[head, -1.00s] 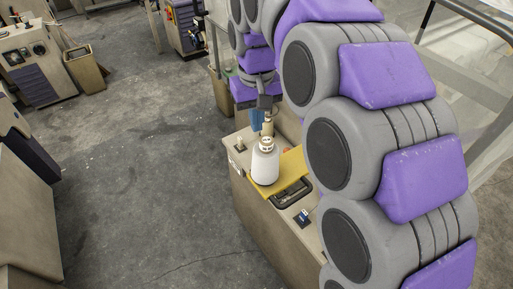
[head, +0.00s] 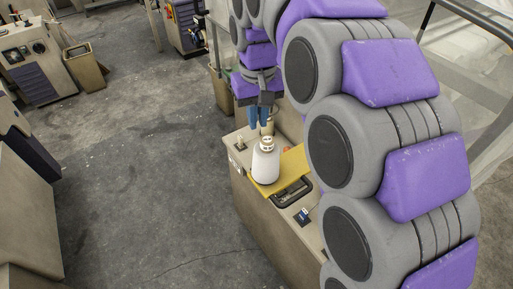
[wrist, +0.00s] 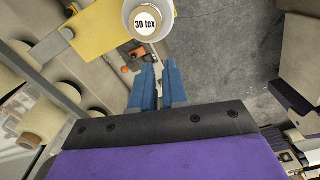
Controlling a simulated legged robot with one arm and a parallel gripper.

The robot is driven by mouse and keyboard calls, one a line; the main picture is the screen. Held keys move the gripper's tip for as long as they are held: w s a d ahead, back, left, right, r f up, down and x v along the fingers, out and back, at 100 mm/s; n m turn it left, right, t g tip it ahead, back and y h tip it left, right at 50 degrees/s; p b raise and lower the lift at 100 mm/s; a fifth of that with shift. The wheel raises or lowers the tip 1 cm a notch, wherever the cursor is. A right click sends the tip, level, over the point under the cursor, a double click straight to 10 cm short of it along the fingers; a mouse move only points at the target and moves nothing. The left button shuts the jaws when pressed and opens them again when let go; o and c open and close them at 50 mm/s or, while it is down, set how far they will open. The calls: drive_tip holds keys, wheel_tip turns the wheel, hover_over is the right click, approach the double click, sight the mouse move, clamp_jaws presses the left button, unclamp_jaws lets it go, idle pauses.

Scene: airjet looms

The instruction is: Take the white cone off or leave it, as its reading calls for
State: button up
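The white cone (head: 265,163) stands upright on a yellow plate (head: 293,166) on top of a beige cabinet. In the wrist view the cone (wrist: 130,24) is at the top edge, seen end-on, partly cut off, and its round label reads "30 tex". My gripper (head: 259,124) hangs above and just behind the cone in the head view. In the wrist view its two blue fingers (wrist: 158,104) stand apart with a narrow, empty gap. They do not appear to touch the cone.
A black-framed recess (head: 293,193) and a small dark blue item (head: 302,217) are on the cabinet top. Cream cones (wrist: 42,120) sit at left in the wrist view. Orange parts (wrist: 138,52) lie near the fingers. Grey floor (head: 150,170) is open left of the cabinet.

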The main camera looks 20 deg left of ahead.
drive_tip(key=shift+o, duration=1)
drive_tip(key=shift+d+r, duration=0.1)
drive_tip(key=shift+d, duration=0.35)
wheel_tip(320, 180, up, 12)
drive_tip(key=p, duration=0.6)
